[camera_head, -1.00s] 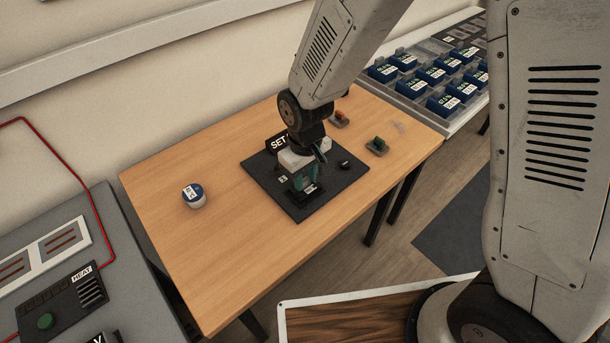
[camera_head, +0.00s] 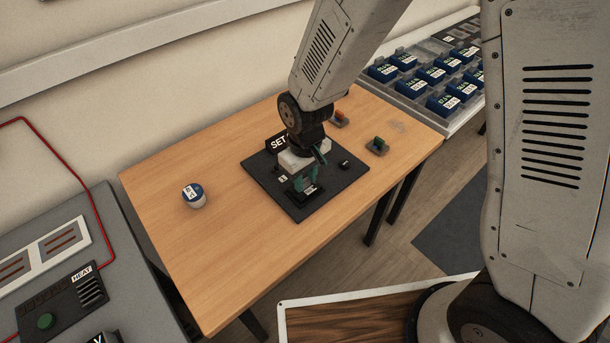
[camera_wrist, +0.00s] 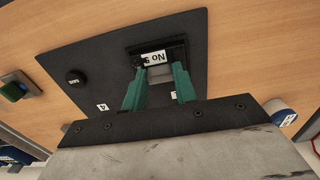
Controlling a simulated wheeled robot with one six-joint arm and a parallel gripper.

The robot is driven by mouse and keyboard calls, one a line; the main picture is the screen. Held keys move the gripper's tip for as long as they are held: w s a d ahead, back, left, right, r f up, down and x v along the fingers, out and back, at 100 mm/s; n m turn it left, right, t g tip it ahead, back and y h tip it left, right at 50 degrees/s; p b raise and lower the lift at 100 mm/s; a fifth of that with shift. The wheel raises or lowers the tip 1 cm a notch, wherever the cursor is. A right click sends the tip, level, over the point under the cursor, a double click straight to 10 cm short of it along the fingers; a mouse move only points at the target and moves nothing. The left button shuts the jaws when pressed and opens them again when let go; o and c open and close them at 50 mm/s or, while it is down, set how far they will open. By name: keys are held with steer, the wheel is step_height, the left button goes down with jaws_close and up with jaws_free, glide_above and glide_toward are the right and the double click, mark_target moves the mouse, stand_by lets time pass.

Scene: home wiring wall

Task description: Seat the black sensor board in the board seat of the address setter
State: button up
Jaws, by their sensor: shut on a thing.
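The address setter is a dark plate (camera_head: 333,186) on the wooden table, with a SET sign (camera_head: 277,144) at its back edge. My gripper (camera_head: 306,187) points down over the plate's front part. In the wrist view its green fingers (camera_wrist: 160,68) are shut on the black sensor board (camera_wrist: 178,50), which has a white label. The board is at a dark raised block on the plate, where the board seat appears to be. The fingers and the board hide the seat, so I cannot tell whether the board is fully down in it.
A round black knob (camera_wrist: 75,77) is on the plate. A blue-topped white tub (camera_head: 194,196) stands left on the table. A green-topped part (camera_head: 378,146) and an orange-topped part (camera_head: 339,119) lie to the right. Blue bins (camera_head: 445,104) are beyond. The table's front left is clear.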

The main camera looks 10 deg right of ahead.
mark_target(305, 181)
steer(key=shift+f, duration=0.65)
steer(key=o, duration=1)
steer(key=shift+o, duration=0.2)
step_height(305, 181, up, 8)
steer(key=shift+f, duration=0.1)
